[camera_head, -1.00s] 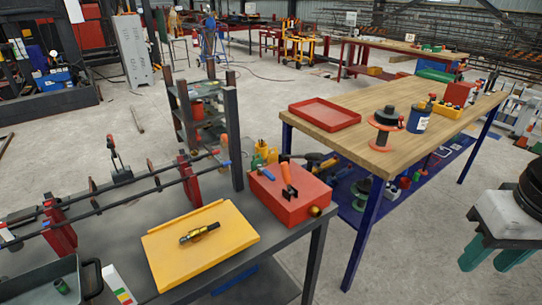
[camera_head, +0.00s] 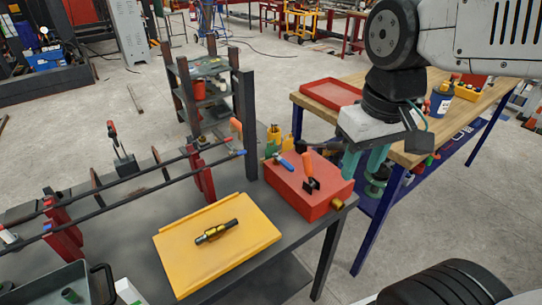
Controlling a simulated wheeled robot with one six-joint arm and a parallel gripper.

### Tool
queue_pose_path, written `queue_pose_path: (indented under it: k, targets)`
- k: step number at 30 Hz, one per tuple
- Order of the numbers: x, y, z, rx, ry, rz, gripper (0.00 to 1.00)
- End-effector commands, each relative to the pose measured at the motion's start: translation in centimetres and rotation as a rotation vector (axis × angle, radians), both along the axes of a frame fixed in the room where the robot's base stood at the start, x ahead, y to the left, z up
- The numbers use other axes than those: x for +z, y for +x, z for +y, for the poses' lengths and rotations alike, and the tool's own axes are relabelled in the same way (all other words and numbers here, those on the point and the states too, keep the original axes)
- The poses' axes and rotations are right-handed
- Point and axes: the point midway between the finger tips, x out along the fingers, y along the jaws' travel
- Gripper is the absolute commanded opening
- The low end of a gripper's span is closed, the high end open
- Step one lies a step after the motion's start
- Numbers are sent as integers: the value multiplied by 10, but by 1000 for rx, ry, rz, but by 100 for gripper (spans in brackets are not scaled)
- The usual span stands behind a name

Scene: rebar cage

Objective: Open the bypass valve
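A red box (camera_head: 325,196) stands on the dark metal bench. I cannot tell which handle is the bypass valve; no label is readable. My gripper (camera_head: 364,163) hangs from the upper right, just right of the red box in the picture. Its teal fingers point down, stand apart and appear empty. It is apart from both handles.
A yellow tray (camera_head: 185,262) with a black and brass tool (camera_head: 217,231) lies left of the box. Dark bars (camera_head: 120,186) with red clamps run along the bench. A wooden table (camera_head: 425,153) with a red tray (camera_head: 330,93) stands behind my gripper.

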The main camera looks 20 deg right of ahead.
Motion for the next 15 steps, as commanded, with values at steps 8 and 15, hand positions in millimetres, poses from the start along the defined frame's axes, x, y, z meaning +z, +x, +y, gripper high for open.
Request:
queue_pose_path:
  k: [8, 15]
  targets:
    - [-19, 122, 11, 123, -6, 55, 38]
    - [-67, 214, 23, 220, -10, 86, 38]
